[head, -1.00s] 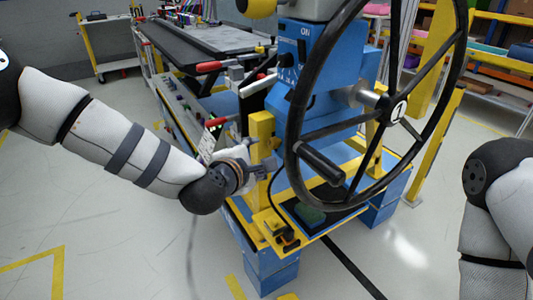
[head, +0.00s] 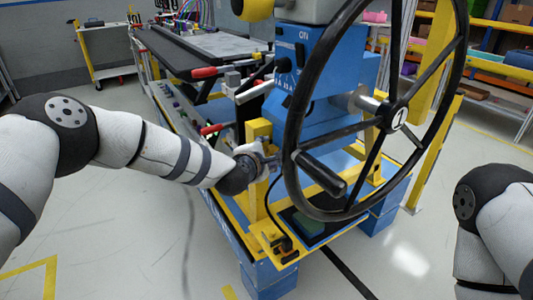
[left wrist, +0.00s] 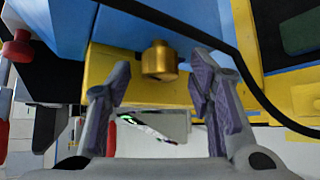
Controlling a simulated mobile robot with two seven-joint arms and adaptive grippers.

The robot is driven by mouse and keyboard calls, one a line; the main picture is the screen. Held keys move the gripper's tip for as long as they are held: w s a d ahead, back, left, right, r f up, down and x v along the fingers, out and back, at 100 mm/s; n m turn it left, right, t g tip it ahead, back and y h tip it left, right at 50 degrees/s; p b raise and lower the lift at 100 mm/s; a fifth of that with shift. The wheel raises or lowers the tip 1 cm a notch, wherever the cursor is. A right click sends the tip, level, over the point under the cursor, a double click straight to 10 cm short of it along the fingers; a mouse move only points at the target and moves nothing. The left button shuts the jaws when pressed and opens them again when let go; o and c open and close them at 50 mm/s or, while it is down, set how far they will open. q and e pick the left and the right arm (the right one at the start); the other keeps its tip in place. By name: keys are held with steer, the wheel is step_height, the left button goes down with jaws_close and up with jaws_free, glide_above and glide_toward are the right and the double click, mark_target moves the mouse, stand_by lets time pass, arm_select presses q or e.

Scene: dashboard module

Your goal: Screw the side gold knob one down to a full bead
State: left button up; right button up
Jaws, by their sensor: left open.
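The gold knob (left wrist: 160,60) shows in the left wrist view, on the yellow block (left wrist: 130,78) below the blue housing. My left gripper (left wrist: 162,88) is open, with one finger on either side of the knob and a gap to each; the knob lies toward the far end of the fingers. In the head view my left gripper (head: 268,160) reaches in beside the yellow post (head: 257,135), left of the black handwheel. The knob is hidden in the head view. My right arm shows at the right edge, but its gripper is out of view.
The large black handwheel (head: 340,182) stands just right of my left gripper. Red-handled levers (head: 215,128) and a panel of buttons are to the left. A black cable (left wrist: 225,50) crosses above the right finger in the left wrist view.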

arm_select(q)
jaws_close()
steer(key=shift+f, duration=0.1)
steer(key=shift+f+m+t+b, duration=0.2)
steer(key=shift+m+t+b, duration=0.1)
steer(key=shift+m+t, duration=0.5)
steer(key=shift+s+f+m+t+y+b, duration=0.1)
steer(key=shift+f+m+t+y+b, duration=0.15)
steer(key=shift+m+t+b, duration=0.55)
steer(key=shift+m+t, duration=0.8)
steer(key=shift+t, duration=0.3)
steer(key=shift+r+m+t+b, duration=0.1)
steer(key=shift+m+t+b, duration=0.3)
steer(key=shift+m+b, duration=0.15)
arm_select(e)
steer(key=shift+g, duration=0.9)
steer(key=shift+s+f, duration=2.05)
steer(key=shift+f, duration=0.05)
arm_select(q)
steer(key=shift+r, duration=0.1)
